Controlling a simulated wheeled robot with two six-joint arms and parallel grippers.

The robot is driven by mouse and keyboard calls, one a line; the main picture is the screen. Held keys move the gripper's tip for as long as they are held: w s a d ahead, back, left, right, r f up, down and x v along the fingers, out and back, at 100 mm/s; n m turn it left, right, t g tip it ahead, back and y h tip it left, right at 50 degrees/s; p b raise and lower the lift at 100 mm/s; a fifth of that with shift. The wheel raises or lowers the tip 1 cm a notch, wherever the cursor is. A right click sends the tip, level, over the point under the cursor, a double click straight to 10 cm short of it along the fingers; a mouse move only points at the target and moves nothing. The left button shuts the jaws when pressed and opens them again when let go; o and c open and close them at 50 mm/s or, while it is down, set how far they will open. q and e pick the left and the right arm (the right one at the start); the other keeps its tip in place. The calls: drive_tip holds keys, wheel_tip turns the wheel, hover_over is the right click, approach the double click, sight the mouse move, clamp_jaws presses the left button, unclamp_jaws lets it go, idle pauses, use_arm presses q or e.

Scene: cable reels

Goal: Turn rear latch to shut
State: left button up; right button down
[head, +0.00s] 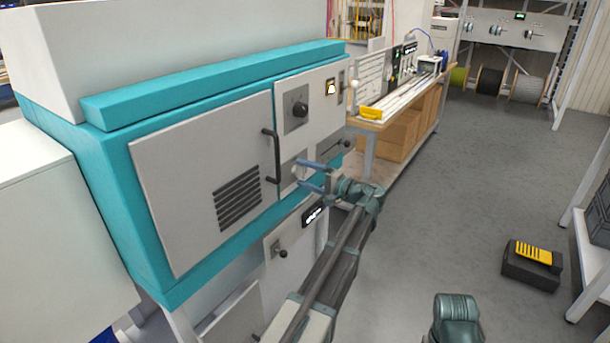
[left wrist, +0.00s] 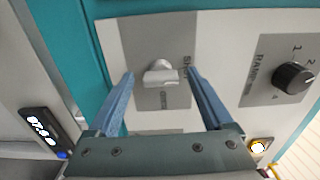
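The latch is a pale grey turn handle (left wrist: 160,75) on a grey plate (left wrist: 128,40) in the left wrist view. The word SHUT is printed beside it, and other small lettering is hard to read. Its handle lies roughly across the picture. In the head view the latch plate (head: 288,169) is partly hidden behind my gripper. My left gripper (head: 304,176) is open, its two blue fingers pointing at the machine's front. In the left wrist view the fingers (left wrist: 160,73) stand on either side of the handle, with gaps visible. My right gripper is not in view.
A black rotary knob (head: 299,108) and a lit amber lamp (head: 331,87) sit above the latch. A black door handle (head: 272,155) stands out just left of my gripper.

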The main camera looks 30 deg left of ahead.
use_arm(q)
drive_tip(key=s+d, duration=0.1)
drive_tip(key=d, duration=1.2)
drive_tip(key=shift+d, duration=0.4)
drive_tip(key=s+d+f+m+h, duration=0.1)
drive_tip(key=s+d+f+h, duration=0.4)
drive_tip(key=s+f, duration=0.25)
drive_tip(key=s+d+f+m+h, duration=0.1)
drive_tip(key=s+d+f+h, duration=0.4)
drive_tip(key=f, duration=0.3)
drive_tip(key=s+d+f+m+g+h, duration=0.1)
drive_tip(key=s+d+f+h, duration=0.2)
drive_tip(key=s+d, duration=0.35)
drive_tip(key=s+d+f+h, duration=0.3)
drive_tip(key=s+d, duration=0.3)
drive_tip(key=s, duration=0.1)
wheel_tip(320, 180, up, 14)
drive_tip(key=p, duration=1.4)
drive_tip(key=shift+s+d+h, duration=0.25)
drive_tip(key=shift+d+h, duration=0.15)
drive_tip(key=shift+d, duration=0.05)
